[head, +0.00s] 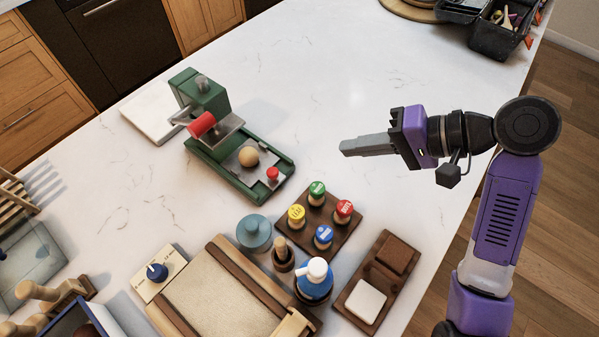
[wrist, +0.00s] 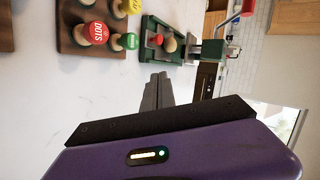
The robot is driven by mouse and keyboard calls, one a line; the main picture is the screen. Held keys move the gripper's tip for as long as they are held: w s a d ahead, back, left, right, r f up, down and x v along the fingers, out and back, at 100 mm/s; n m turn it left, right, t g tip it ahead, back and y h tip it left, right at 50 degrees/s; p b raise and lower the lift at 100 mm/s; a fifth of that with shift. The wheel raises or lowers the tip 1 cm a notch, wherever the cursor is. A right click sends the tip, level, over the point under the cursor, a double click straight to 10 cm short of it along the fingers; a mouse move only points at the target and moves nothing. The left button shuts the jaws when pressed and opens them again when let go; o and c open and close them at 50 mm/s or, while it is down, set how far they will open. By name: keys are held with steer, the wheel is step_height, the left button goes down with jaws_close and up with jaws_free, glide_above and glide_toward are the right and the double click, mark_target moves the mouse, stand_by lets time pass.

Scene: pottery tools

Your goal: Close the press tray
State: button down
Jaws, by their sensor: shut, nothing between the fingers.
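The green press (head: 203,95) stands on the white counter, left of my gripper in the head view, with a red-tipped handle (head: 201,124) on its front. Its green tray (head: 250,187) extends toward the lower right, out from under the press head. A tan ball (head: 248,156) and a red knob (head: 272,174) sit on the tray. The wrist view also shows the press (wrist: 207,52) and the tray (wrist: 157,52) near the top. My gripper (head: 343,147) is shut and empty, above the counter to the right of the press, apart from it.
A wooden block with several coloured stamps (head: 330,220) stands below the press tray. A slab board (head: 220,295), a blue-and-white bottle (head: 314,280) and a teal lidded piece (head: 254,232) crowd the front. The counter between my gripper and the tray is clear.

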steer(key=s+f+g, duration=0.1)
steer(key=s, duration=0.1)
steer(key=p, duration=0.2)
glide_toward(278, 174)
steer(key=x, duration=0.5)
steer(key=shift+w+f, duration=0.1)
steer(key=shift+f, duration=0.25)
steer(key=shift+w+a+f, duration=0.15)
steer(key=shift+a+f, duration=0.05)
steer(key=shift+a, duration=0.4)
steer(key=w+a, duration=0.4)
steer(key=a, duration=0.1)
steer(key=w+a, duration=0.2)
steer(key=shift+a+r, duration=0.1)
steer(key=shift+a, duration=0.1)
steer(key=shift+p, duration=0.35)
